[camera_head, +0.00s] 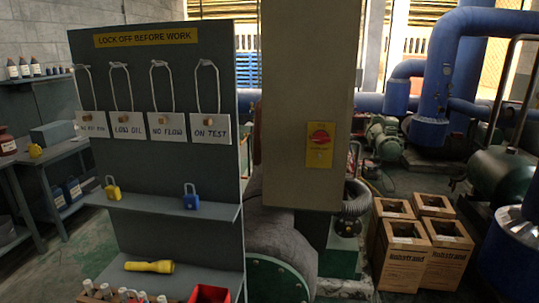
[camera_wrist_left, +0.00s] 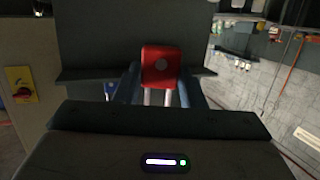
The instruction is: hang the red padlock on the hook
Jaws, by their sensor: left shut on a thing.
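In the left wrist view my left gripper (camera_wrist_left: 160,78) is shut on the red padlock (camera_wrist_left: 160,62). The padlock's red body is between and just beyond the fingertips, with its pale shackle legs towards the wrist. A grey board fills the background behind it. The head view shows neither gripper and no red padlock. There the grey lockout board (camera_head: 155,235) carries tags on wire loops, with small brown pegs at the tags. I cannot make out for certain which part is the hook.
A yellow padlock (camera_head: 113,188) and a blue padlock (camera_head: 191,197) stand on the board's shelf. A yellow flashlight (camera_head: 149,267) and a red bin (camera_head: 209,294) are below. A grey cabinet with a red-and-yellow switch (camera_head: 320,145) stands close at the board's right.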

